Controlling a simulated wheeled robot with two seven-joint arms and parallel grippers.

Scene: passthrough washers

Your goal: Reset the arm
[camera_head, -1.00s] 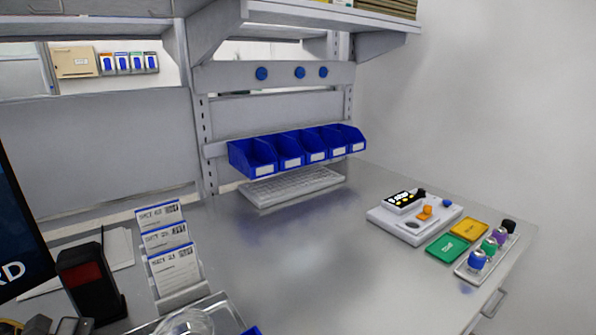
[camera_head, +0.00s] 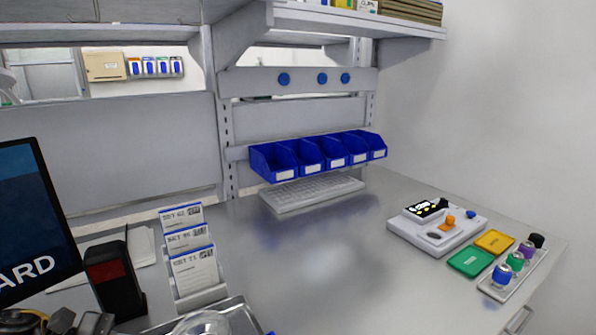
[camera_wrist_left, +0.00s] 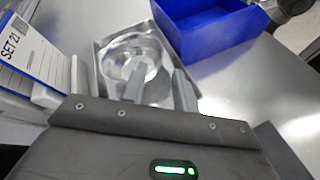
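My left gripper (camera_wrist_left: 160,88) shows in the left wrist view, with its two grey fingers apart and nothing visible between them. It is over or beside a metal tray (camera_wrist_left: 103,52) holding a clear round dish (camera_wrist_left: 130,58); the height above it is hard to tell. In the head view the tray (camera_head: 236,304) and dish (camera_head: 203,324) are cut off by the bottom edge. I cannot clearly make out my left gripper in the head view. My right gripper is in neither view.
A card holder (camera_head: 195,262) and a black-and-red device (camera_head: 112,280) stand at the left by a monitor (camera_head: 35,225). Blue bins (camera_head: 272,163) hang above a keyboard (camera_head: 312,192). A white device (camera_head: 430,238) and a vial rack (camera_head: 520,270) sit at the right. The middle bench is clear.

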